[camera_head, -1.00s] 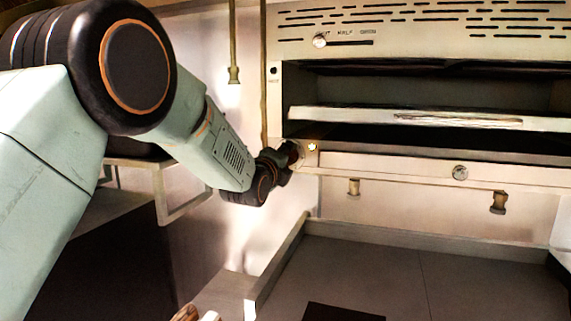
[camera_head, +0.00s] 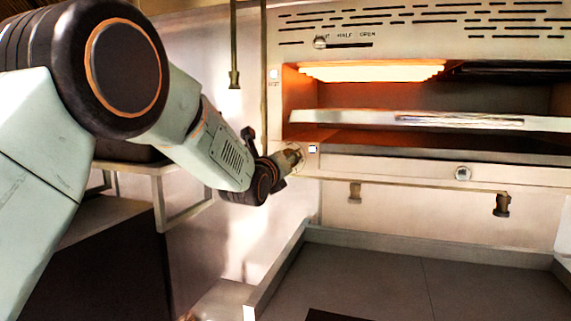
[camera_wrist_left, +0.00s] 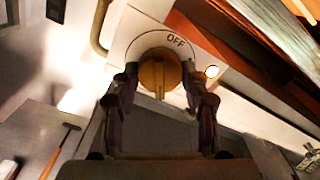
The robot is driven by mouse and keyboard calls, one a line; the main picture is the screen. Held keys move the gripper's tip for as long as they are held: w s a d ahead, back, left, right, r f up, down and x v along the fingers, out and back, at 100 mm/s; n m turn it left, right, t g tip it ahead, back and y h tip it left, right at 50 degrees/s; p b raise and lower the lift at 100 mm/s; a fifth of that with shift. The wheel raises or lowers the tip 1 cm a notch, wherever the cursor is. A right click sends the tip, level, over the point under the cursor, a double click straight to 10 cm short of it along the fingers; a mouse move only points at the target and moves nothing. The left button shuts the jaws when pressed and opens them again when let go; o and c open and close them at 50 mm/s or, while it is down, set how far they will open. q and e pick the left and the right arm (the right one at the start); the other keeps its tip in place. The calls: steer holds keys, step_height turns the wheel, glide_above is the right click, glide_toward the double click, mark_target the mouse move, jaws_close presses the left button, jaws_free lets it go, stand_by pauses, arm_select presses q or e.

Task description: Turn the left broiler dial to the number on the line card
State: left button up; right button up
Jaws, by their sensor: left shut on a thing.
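The left broiler dial (camera_wrist_left: 158,75) is a round brass-coloured knob with a raised ridge, on a pale plate marked OFF. It also shows in the head view (camera_head: 293,156), at the lower left corner of the broiler (camera_head: 390,163). My left gripper (camera_wrist_left: 160,88) has a finger on each side of the dial and is shut on it; it shows in the head view (camera_head: 282,163) too. The dial's numbers are not readable, and I cannot make out a line card. My right gripper is not in view.
A small lit indicator (camera_wrist_left: 211,72) sits right beside the dial. The broiler's upper left opening glows orange (camera_head: 372,72). A flat tray-like surface (camera_head: 400,275) below is mostly bare.

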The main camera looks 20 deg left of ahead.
arm_select(q)
steer(key=shift+r, duration=0.45)
steer(key=o, duration=0.8)
steer(key=shift+w, duration=0.1)
steer(key=o, duration=0.4)
steer(key=shift+w+f, duration=0.1)
steer(key=shift+f, duration=0.2)
steer(key=shift+c, duration=0.2)
steer(key=shift+s, duration=0.25)
steer(key=s, duration=1.2)
steer(key=shift+a, duration=0.2)
steer(key=shift+w, duration=0.15)
steer(key=shift+f, duration=0.1)
